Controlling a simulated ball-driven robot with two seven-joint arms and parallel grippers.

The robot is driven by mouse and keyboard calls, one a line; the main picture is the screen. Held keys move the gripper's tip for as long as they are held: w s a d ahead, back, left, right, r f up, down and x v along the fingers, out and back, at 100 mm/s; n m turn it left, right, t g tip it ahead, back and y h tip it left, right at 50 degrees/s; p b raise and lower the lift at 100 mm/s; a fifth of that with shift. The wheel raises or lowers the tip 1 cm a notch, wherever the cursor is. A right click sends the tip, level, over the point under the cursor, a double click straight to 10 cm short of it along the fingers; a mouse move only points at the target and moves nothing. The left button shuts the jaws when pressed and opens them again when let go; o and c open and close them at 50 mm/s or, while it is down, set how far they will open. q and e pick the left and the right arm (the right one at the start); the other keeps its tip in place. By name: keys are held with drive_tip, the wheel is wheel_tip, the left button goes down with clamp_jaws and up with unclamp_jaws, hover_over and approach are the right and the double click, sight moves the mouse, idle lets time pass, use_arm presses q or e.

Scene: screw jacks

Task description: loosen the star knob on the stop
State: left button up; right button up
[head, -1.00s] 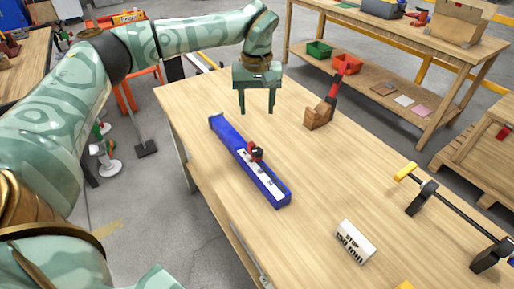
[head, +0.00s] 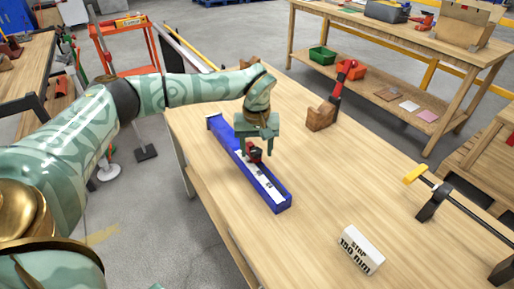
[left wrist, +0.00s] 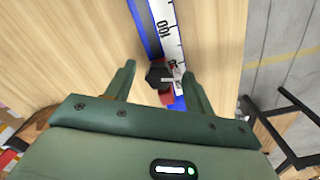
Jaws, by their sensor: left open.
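The stop's black star knob (left wrist: 156,77) shows between my left gripper's fingers in the left wrist view. The stop (head: 253,153) has red and dark parts and sits on a blue rail (head: 282,203) with a white scale strip. My left gripper (head: 256,148) is open, above the stop in the head view. Its two fingers (left wrist: 158,78) stand to either side of the knob with gaps; I cannot tell how high they are above it. My right gripper is not in view.
A white block marked "STOP 150 mm" (head: 361,250) stands at the table's front right. A wooden block with a red and black tool (head: 324,113) stands behind right.

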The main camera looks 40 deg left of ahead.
use_arm(q)
drive_tip(key=c, duration=1)
drive_tip(key=shift+o, duration=0.2)
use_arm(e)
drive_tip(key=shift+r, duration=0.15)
use_arm(q)
drive_tip(key=n+p, duration=0.2)
drive_tip(key=shift+r+p, duration=0.3)
drive_tip(key=n+p, duration=0.4)
drive_tip(key=shift+d, duration=0.1)
drive_tip(key=n+p, duration=0.3)
drive_tip(key=n, duration=0.1)
drive_tip(key=shift+w+f+n, duration=0.1)
drive_tip(key=shift+w+n, duration=0.05)
drive_tip(key=shift+n, duration=0.25)
drive_tip(key=shift+w+f+n+p, duration=0.1)
drive_tip(key=shift+n+p, duration=0.8)
drive_tip(key=shift+n, duration=1)
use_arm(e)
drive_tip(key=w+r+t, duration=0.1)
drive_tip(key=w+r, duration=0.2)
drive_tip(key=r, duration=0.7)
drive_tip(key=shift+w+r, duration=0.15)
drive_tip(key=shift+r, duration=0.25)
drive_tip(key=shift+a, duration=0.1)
